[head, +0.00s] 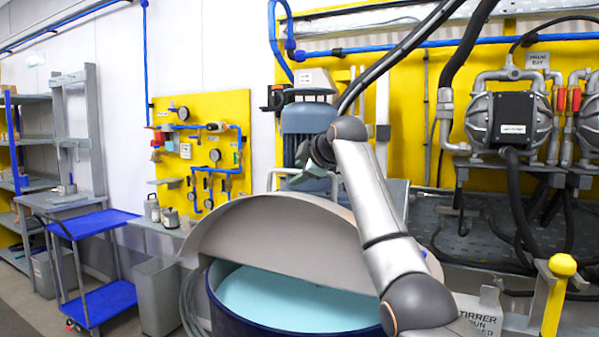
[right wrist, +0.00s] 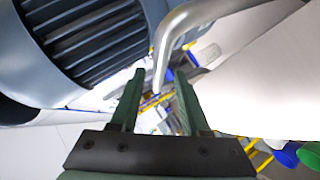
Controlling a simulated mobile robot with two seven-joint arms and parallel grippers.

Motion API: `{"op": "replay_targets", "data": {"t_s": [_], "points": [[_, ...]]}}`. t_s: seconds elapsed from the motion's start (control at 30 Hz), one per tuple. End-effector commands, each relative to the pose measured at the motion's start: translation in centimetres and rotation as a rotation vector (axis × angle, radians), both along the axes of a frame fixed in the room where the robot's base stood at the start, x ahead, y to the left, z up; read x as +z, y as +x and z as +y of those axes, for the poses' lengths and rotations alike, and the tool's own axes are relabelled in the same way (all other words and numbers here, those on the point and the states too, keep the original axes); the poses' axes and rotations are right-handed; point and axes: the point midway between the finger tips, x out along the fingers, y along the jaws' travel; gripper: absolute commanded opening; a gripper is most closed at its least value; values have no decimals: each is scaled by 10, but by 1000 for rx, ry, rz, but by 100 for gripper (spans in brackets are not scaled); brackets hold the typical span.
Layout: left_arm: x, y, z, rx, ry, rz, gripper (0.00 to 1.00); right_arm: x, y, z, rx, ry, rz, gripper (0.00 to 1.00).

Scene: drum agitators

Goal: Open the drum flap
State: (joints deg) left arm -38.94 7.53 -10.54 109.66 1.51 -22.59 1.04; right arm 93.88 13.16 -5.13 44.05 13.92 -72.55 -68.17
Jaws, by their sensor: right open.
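The drum (head: 227,312) is a dark blue vessel at the bottom centre of the head view, with pale turquoise contents. Its grey flap (head: 270,235) stands tilted up, with an open gap below its edge showing the contents. In the right wrist view the flap (right wrist: 265,85) fills the right side. A bent metal handle (right wrist: 178,33) reaches down to between the fingertips. My right gripper (head: 297,178) is behind the flap's upper edge in the head view; in the right wrist view (right wrist: 158,88) its fingers are apart, not clamped on the handle. My left gripper is out of view.
The ribbed blue-grey motor (head: 308,120) is close to my right gripper and fills the upper left of the right wrist view (right wrist: 85,40). Pumps (head: 508,118) and hoses are at the right. A yellow-knobbed post (head: 562,266) stands front right. A blue cart (head: 92,224) stands left.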

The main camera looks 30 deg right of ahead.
Motion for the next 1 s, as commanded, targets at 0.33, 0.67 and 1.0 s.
{"op": "replay_targets", "data": {"t_s": [0.33, 0.67, 1.0], "points": [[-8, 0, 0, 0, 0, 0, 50, 2, -10, -1, -1, -2, -1, 46], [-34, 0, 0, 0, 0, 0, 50, 29, -71, 0, -1, -3, -4, 46], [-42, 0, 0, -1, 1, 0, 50, 50, -111, 1, 0, -1, 1, 46]]}}
